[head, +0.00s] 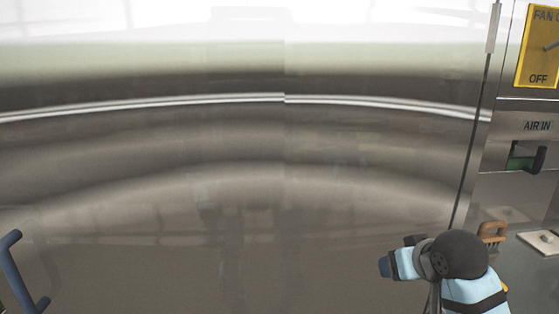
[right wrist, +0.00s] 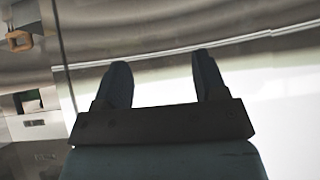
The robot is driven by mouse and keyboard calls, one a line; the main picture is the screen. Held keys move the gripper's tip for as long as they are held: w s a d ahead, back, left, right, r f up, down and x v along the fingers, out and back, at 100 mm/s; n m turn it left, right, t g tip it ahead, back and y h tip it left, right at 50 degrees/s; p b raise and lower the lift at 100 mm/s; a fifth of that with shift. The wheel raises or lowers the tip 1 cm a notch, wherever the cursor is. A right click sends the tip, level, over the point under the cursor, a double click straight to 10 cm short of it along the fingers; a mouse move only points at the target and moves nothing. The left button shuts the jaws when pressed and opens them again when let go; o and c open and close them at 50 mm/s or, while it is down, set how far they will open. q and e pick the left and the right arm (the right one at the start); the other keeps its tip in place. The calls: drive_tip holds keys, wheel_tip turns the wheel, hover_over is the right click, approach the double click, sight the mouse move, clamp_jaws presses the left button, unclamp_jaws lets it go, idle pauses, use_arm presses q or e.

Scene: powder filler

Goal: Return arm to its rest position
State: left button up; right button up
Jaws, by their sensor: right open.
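My right arm is at the lower right of the head view, in front of a large shiny metal panel (head: 250,200). In the right wrist view my right gripper (right wrist: 162,62) has its two dark fingers spread apart with nothing between them. Blurred metal surfaces show beyond the fingers. In the head view the fingers cannot be made out clearly. My left gripper is not in view.
A blue-grey handle-like bar (head: 20,275) is at the lower left. At the right edge are a yellow fan switch plate (head: 539,45), an "AIR IN" label (head: 537,126) with a dark green-handled valve below it, and a brown handle (head: 492,232) near my right arm.

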drive_tip(key=s+d+f+g+h, duration=0.1)
drive_tip(key=s+f+g, duration=0.2)
drive_tip(key=s+f, duration=1.1)
drive_tip(key=s+d+f+g, duration=0.1)
drive_tip(key=s+f+g, duration=0.1)
drive_tip(key=s+f, duration=1.1)
drive_tip(key=w+a+f+n+t+y+p, duration=0.1)
drive_tip(key=w+a+f+t+y+p, duration=0.1)
drive_tip(key=a+f+t, duration=0.4)
drive_tip(key=shift+a+f+n+t+y, duration=0.3)
drive_tip(key=shift+f+t+y, duration=0.1)
drive_tip(key=shift+f+t, duration=0.3)
